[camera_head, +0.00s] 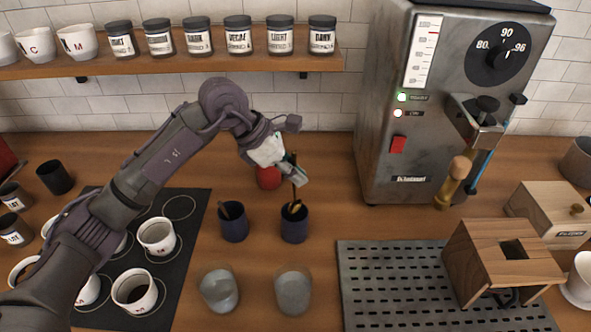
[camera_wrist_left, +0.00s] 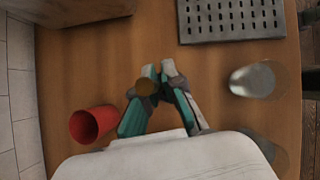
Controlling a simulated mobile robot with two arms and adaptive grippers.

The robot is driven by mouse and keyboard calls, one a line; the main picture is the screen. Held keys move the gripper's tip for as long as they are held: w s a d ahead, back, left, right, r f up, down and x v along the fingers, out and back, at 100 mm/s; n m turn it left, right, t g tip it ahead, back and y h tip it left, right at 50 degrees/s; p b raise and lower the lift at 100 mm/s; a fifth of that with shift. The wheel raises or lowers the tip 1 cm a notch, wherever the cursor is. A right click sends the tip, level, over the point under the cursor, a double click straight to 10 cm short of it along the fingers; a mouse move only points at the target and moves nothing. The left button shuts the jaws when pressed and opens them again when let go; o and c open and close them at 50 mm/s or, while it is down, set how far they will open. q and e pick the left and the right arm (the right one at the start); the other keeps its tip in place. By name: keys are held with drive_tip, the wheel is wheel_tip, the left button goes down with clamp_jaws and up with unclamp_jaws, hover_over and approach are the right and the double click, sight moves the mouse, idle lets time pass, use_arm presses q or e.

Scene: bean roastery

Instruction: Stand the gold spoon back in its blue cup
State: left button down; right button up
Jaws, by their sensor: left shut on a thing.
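My left gripper (camera_head: 294,172) is shut on the gold spoon (camera_head: 294,207), with its dark handle upright between the fingers. The gold end is at the mouth of the right-hand blue cup (camera_head: 294,228); I cannot tell how deep it sits or whether it touches the cup. In the left wrist view, the gripper (camera_wrist_left: 158,74) has the round brown handle end (camera_wrist_left: 147,87) at its fingertips, and the blue cup is hidden. A second blue cup (camera_head: 234,226), holding another spoon (camera_head: 224,210), stands to the left. My right gripper is not in view.
A red cup (camera_head: 268,177) stands just behind my gripper; it also shows in the left wrist view (camera_wrist_left: 90,125). Two clear glasses (camera_head: 219,291) (camera_head: 293,293) stand in front. A perforated metal tray (camera_head: 375,285) lies right, a dark mat with white cups (camera_head: 156,237) left.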

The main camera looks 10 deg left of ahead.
sight(295, 200)
use_arm(q)
drive_tip(key=shift+f+b, duration=0.55)
drive_tip(key=shift+f, duration=0.35)
drive_tip(key=shift+f+b, duration=1.4)
drive_tip(key=shift+f, duration=0.15)
drive_tip(key=c, duration=1.2)
unclamp_jaws()
drive_tip(key=v, duration=1.2)
